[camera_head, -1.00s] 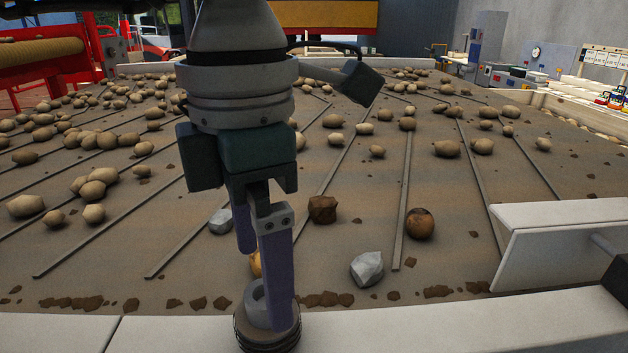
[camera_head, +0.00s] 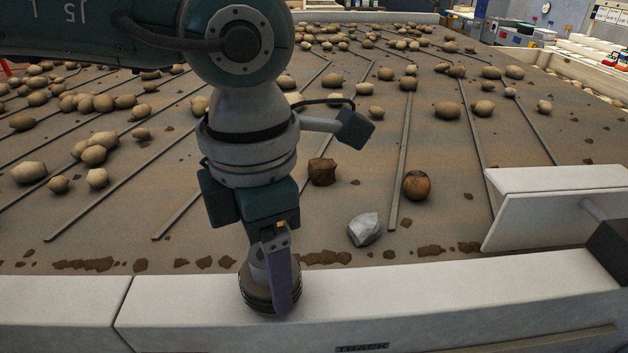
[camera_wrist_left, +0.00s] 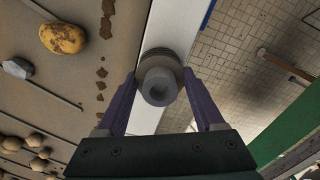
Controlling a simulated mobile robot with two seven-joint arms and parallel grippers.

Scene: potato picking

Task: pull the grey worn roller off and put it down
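The worn roller (camera_head: 256,292) is a dark ribbed disc with a grey hollow hub, standing on the white rail at the front of the belt. In the left wrist view the grey hub (camera_wrist_left: 158,86) faces the camera, with the dark ribbed part behind it. My left gripper (camera_head: 268,288) points down over the roller. Its purple fingers (camera_wrist_left: 160,74) stand on either side of it, with narrow gaps showing in the left wrist view, so it looks open. In the head view the near finger covers part of the roller. My right gripper is not in view.
The white rail (camera_head: 440,300) runs along the front, with a white angled plate (camera_head: 560,200) at the right. On the brown belt lie a grey stone (camera_head: 364,229), a dark clod (camera_head: 322,172), a potato (camera_head: 417,186) and several more potatoes. Tiled floor (camera_wrist_left: 245,50) lies beyond the rail.

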